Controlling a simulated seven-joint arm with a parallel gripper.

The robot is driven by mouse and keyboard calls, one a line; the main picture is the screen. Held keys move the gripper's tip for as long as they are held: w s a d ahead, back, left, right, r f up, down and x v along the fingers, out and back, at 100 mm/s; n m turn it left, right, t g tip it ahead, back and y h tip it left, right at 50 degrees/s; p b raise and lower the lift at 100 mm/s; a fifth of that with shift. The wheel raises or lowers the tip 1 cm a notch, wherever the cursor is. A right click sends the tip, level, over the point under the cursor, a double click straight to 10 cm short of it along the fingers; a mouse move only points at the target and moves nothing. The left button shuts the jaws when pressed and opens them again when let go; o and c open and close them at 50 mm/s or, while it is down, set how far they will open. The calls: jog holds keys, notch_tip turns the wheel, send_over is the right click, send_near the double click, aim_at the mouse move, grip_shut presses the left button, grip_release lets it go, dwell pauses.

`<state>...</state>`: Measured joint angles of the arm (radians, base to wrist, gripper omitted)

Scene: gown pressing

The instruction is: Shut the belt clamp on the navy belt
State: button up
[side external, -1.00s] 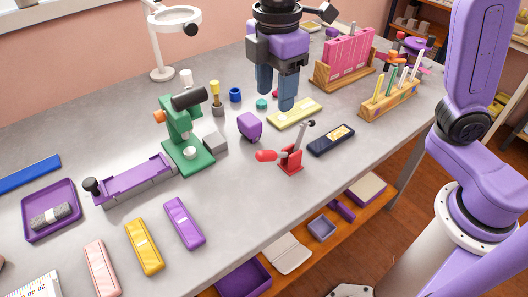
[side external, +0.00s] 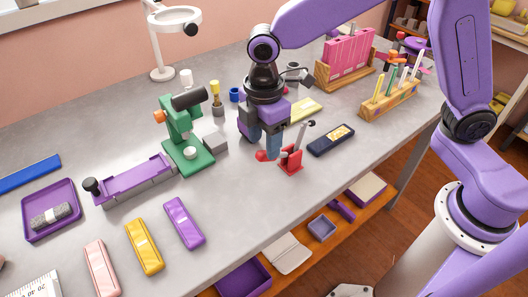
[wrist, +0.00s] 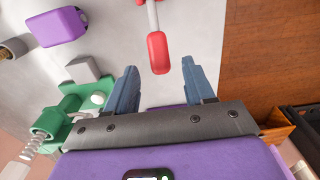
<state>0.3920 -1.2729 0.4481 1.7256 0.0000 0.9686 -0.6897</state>
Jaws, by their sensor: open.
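A red toggle clamp (side external: 292,160) stands on the grey table, with a red-gripped handle (side external: 262,156) pointing left and a black-tipped arm standing up. I take it for the belt clamp. In the wrist view the red handle (wrist: 158,52) lies ahead of and between the blue fingers, with no clear contact. My gripper (side external: 265,147) is open and points down just above the handle; in the wrist view my gripper (wrist: 162,85) also shows a wide gap. A flat navy piece (side external: 331,140) with a yellow label lies right of the clamp; I cannot tell whether it is the navy belt.
A green press (side external: 188,145) and purple tray-like rail (side external: 135,181) stand left. Purple (side external: 184,222), yellow (side external: 144,246) and pink (side external: 102,268) pieces lie in front. Wooden racks (side external: 390,100) stand at back right. A purple block (wrist: 56,27) is near the clamp. The front table edge is close.

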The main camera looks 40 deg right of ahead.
aim_at(264, 152)
jog(key=shift+f, duration=2.25)
grip_shut()
